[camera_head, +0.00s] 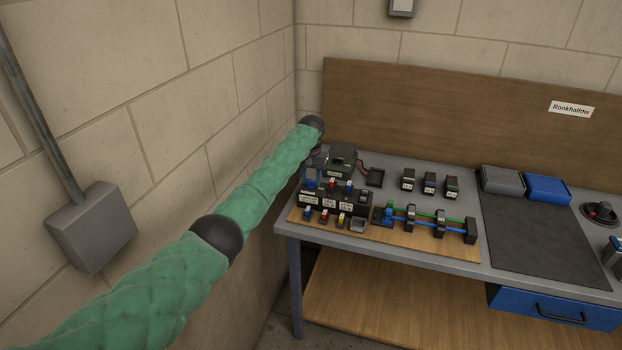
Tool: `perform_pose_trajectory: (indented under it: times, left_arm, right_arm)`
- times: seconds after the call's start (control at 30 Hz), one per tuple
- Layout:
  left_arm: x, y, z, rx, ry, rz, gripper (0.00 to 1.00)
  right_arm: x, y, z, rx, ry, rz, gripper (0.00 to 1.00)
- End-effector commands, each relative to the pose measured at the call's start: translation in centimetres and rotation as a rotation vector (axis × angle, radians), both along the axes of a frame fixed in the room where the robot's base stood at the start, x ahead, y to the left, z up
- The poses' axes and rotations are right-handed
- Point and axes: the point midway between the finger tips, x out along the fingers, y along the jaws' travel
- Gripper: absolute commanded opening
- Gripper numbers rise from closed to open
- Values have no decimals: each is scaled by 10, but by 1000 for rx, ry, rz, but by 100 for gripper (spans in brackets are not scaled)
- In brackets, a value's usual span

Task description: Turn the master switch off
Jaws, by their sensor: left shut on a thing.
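My left arm reaches in from the left in a green sleeve, and its gripper (314,172) is at the left end of the workbench. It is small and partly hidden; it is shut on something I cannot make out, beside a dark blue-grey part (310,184). Just right of it stands a dark green-grey box (342,163) with a black top piece and a red lead. No part is legibly labelled as the master switch. A round black knob unit (601,212) is at the far right edge, well away from the gripper. My right gripper is not in view.
A wooden board (455,250) carries black labelled blocks, small coloured parts and a rail assembly (428,220) with green and blue tubes. Several black blocks (430,184) stand behind. Grey (503,181) and blue (548,188) bins sit above a clear dark mat (540,245). A wall is close left.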

Motion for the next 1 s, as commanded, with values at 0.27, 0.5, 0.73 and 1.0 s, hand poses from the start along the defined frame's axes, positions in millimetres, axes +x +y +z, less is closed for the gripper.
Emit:
perform_pose_trajectory:
  times: [0.27,0.5,0.73,1.0]
  left_arm:
    - [1,0,1,0,-2,-4,17]
    - [1,0,1,0,-2,-4,62]
    - [0,0,0,1,-1,-4,62]
    - [1,0,18,0,-4,-5,62]
  right_arm:
    - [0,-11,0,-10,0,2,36]
    - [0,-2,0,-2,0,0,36]
    - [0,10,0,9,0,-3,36]
    - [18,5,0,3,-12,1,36]
